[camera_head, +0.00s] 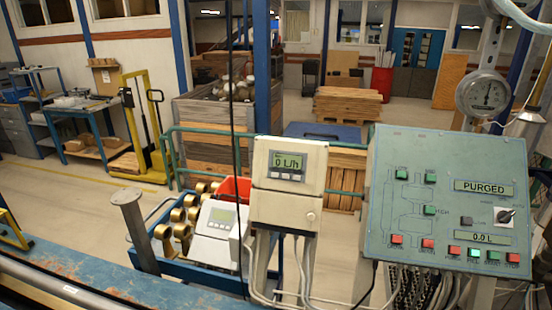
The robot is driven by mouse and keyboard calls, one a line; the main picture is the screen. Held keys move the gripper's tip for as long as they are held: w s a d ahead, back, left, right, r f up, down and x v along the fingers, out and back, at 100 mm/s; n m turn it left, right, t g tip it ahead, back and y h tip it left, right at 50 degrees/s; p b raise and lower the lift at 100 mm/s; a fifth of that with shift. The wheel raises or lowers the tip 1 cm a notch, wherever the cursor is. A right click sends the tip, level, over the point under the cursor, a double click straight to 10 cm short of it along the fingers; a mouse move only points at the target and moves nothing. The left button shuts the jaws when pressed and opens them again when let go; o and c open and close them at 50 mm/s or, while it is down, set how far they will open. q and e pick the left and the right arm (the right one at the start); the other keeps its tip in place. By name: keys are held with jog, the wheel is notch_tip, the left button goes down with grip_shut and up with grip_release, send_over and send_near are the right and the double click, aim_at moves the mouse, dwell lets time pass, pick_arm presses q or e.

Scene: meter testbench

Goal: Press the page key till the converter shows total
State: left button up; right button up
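The converter (289,166) is a beige box standing upright in the middle of the head view, on a lower beige housing (285,209). Its small grey-green display (287,166) reads "0 L/h", with a smaller line above that I cannot read. Neither of my grippers is in view.
A green control panel (380,240) stands close on the right, with lit buttons and displays reading "PURGED" and "0.0 L". A round dial gauge (483,95) rises behind it. A second, pale display unit (214,219) sits left of the converter. Cables hang below.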

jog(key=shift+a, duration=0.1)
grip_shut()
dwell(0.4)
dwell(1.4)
